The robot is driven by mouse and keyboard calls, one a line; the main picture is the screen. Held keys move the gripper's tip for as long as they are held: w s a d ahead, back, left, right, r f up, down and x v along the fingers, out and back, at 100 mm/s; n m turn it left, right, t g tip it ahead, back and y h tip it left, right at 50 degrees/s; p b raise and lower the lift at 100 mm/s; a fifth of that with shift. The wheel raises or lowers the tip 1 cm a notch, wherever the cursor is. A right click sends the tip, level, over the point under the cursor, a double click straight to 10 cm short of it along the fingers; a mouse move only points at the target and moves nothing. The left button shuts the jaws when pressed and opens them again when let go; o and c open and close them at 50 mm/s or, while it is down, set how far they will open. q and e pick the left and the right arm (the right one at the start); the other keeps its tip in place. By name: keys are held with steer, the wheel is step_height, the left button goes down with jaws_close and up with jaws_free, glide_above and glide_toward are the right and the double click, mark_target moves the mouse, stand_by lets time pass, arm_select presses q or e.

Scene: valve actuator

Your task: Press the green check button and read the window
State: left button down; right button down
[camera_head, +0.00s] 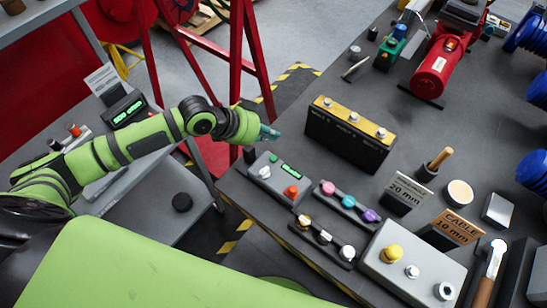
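A grey control box (256,185) sits near the table's left edge. On it are a small green button (273,158), a lit green window (291,170), a white knob (265,172) and an orange-red button (291,191). The window's text is too small to read. My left gripper (269,132) is above and behind the box in the picture, apart from the green button. Its teal fingertips point right and look close together; I cannot tell whether they are shut. My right gripper is not in view.
A black battery-like block (345,145) stands right of the gripper. A strip with coloured knobs (348,201) and a grey box with a yellow knob (392,254) lie nearer. Another device with a green display (128,110) stands on the left bench. Red frame posts (236,60) rise behind my arm.

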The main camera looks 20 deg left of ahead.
arm_select(q)
steer(key=b, duration=0.6)
glide_above(270, 158)
step_height(270, 158, down, 6)
steer(key=shift+f, duration=0.8)
steer(key=shift+f+b, duration=0.15)
steer(key=shift+b, duration=0.15)
steer(key=shift+f, duration=0.15)
steer(key=shift+f, duration=0.3)
